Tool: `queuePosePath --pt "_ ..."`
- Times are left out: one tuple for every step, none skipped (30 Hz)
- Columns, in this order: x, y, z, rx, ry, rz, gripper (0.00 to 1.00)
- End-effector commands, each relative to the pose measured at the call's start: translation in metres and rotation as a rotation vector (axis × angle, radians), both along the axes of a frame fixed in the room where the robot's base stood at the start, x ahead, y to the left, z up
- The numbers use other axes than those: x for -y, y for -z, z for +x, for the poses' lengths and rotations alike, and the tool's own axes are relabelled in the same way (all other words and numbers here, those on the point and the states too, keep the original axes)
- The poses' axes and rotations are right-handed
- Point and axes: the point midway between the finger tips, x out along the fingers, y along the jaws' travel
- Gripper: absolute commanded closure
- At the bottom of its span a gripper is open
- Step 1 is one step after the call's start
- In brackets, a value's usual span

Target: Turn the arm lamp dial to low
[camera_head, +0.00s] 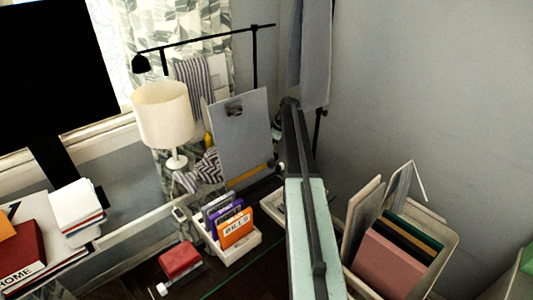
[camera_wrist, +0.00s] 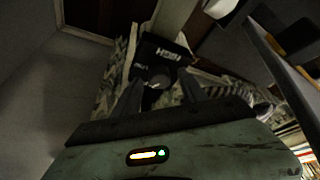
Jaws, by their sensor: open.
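The black arm lamp (camera_head: 205,42) stands at the back in the head view, with its small shade at the left end of a long bar. In the wrist view, a dark control box (camera_wrist: 170,53) carries the word HIGH, upside down. A small round dial (camera_wrist: 158,79) sits at its near side; its pointer setting is too dark to read. My gripper (camera_wrist: 161,86) is open, one finger on each side of the dial. I cannot tell whether the fingers touch it. In the head view, my arm hides the gripper and dial.
A white table lamp (camera_head: 163,115), a grey clipboard (camera_head: 243,140) and a BILLS file box (camera_head: 240,252) stand left of my arm. A folder bin (camera_head: 440,235) stands close on its right. Patterned cloth (camera_wrist: 110,85) lies around the control box.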

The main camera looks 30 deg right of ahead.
Motion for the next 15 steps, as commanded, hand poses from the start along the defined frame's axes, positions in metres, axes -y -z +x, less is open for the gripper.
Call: queuePosePath --pt "0.0000 -0.0014 0.0000 0.000 0.000 0.000 0.50" --pt "0.0000 -0.0016 0.0000 0.000 0.000 0.000 0.50" --pt "-0.0001 -0.0017 0.0000 0.000 0.000 0.000 0.50" --pt "-0.0002 -0.0017 0.0000 0.000 0.000 0.000 0.53" --pt "-0.0002 -0.0017 0.0000 0.000 0.000 0.000 0.61" --pt "-0.0003 -0.0017 0.0000 0.000 0.000 0.000 0.72" --pt "-0.0003 -0.0017 0.0000 0.000 0.000 0.000 0.81" --pt "-0.0004 -0.0018 0.0001 0.000 -0.001 0.000 0.89" --pt "-0.0004 -0.0018 0.0001 0.000 -0.001 0.000 1.00" --pt "-0.0004 -0.0018 0.0001 0.000 -0.001 0.000 1.00" --pt "-0.0005 -0.0018 0.0002 0.000 -0.001 0.000 1.00" --pt "-0.0006 -0.0017 0.0001 0.000 0.001 0.000 1.00" --pt "-0.0008 -0.0017 -0.0002 0.000 0.008 0.000 1.00" --pt "-0.0013 -0.0017 -0.0008 0.000 0.021 0.000 1.00" --pt "-0.0020 -0.0016 -0.0016 -0.001 0.052 -0.001 1.00"
